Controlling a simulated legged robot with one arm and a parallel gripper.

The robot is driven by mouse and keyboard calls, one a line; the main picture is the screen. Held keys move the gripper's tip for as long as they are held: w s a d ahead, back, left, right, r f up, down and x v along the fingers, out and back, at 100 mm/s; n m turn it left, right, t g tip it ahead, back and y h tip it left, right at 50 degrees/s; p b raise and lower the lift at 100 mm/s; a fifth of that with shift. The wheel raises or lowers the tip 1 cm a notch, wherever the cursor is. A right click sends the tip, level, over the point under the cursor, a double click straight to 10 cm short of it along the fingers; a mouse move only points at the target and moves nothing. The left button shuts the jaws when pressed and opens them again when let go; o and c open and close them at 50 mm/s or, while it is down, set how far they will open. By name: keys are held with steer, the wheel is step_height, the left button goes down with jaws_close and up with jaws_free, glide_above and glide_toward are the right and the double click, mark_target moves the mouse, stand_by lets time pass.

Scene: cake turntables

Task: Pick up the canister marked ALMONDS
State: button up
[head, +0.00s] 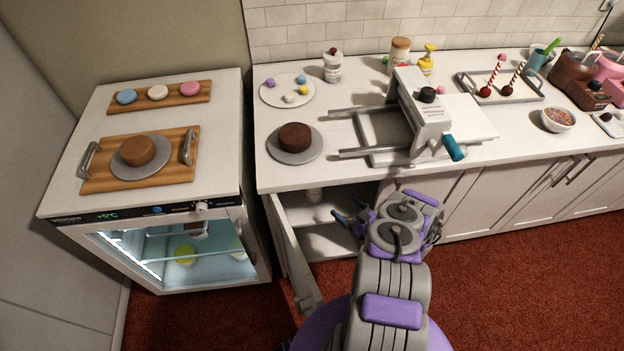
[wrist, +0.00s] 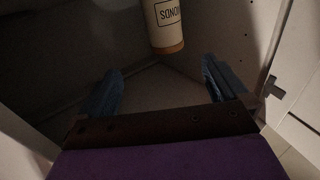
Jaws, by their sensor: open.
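A pale canister (wrist: 163,22) with a tan end shows at the top of the wrist view, inside the dim cabinet. The part of its label in view appears upside down and reads like the end of ALMONDS. Its other end is cut off by the frame. My gripper (wrist: 162,84) is open and empty, its two blue fingers apart, with the canister beyond them and not touching. In the head view my gripper (head: 350,211) is at the open lower cabinet. A small pale object (head: 314,195) on the cabinet shelf may be the same canister.
The cabinet door (head: 293,258) stands open to the left of my arm. The counter edge is above the opening. A jar with a wooden lid (head: 399,52) stands at the counter's back. A lit fridge (head: 175,245) is at left.

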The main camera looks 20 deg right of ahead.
steer(key=x, duration=0.5)
steer(key=a+r+b+x, duration=0.1)
steer(key=x, duration=1)
steer(key=shift+a+r, duration=0.15)
steer(key=shift+a, duration=0.15)
steer(key=shift+w, duration=0.35)
steer(key=shift+d, duration=0.15)
steer(key=shift+c, duration=0.4)
steer(key=shift+r, duration=0.1)
steer(key=c, duration=1.6)
